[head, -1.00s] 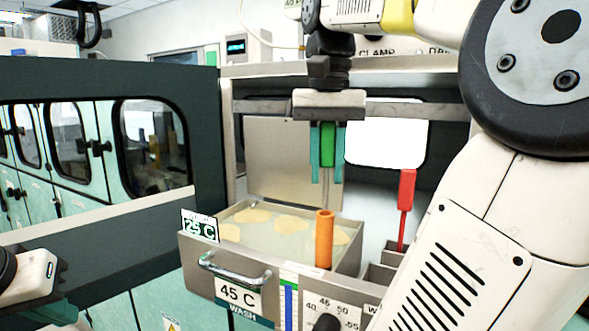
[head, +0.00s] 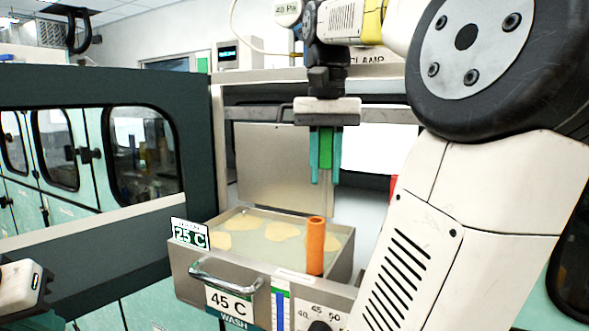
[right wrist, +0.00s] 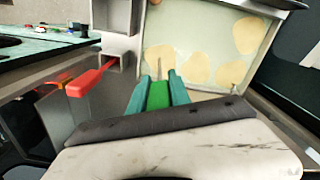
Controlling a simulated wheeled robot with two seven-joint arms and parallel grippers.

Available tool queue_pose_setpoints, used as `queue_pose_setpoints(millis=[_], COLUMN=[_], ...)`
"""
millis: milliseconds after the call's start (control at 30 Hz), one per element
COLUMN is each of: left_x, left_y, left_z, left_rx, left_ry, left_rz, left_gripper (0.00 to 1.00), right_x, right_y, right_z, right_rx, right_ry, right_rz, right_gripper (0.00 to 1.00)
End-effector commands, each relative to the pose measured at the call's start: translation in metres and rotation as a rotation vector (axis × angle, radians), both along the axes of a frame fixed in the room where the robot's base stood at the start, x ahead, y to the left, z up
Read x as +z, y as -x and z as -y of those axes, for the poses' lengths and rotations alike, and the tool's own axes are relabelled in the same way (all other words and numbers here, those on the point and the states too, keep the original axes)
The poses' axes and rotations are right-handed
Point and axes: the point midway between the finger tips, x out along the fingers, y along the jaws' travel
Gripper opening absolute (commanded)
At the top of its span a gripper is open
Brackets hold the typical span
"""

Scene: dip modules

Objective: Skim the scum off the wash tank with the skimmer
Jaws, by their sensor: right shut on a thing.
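My right gripper (head: 325,172) is shut on the green handle (head: 325,148) of a tool, which I take to be the skimmer. It hangs upright above the tank's right rear part. In the right wrist view the green handle (right wrist: 159,97) sits between the teal fingers, with a thin grey rod beyond it; the tool's lower end is not clear. The wash tank (head: 190,268) is a metal box marked 45 C. Several pale tan scum patches (head: 282,231) float in it, also in the right wrist view (right wrist: 247,35). Part of my left gripper (head: 22,284) shows at the left edge; its fingers are unclear.
An orange upright handle (head: 316,246) stands at the tank's front right. A red-handled tool (right wrist: 92,80) stands in a slot beside the tank. A metal panel (head: 285,165) rises behind the tank.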

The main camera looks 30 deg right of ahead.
Motion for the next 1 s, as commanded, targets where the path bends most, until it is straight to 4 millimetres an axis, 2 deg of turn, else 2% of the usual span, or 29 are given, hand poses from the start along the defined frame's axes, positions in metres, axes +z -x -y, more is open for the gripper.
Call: queue_pose_setpoints(millis=[1000], left_x=[0.0], left_y=[0.0], left_z=[0.0], left_rx=[0.0], left_ry=[0.0], left_rz=[0.0], left_gripper=[0.0], right_x=[0.0], right_y=[-0.045], right_z=[-0.036], right_rx=[0.002], right_ry=[0.0], right_rz=[0.0], right_gripper=[0.0])
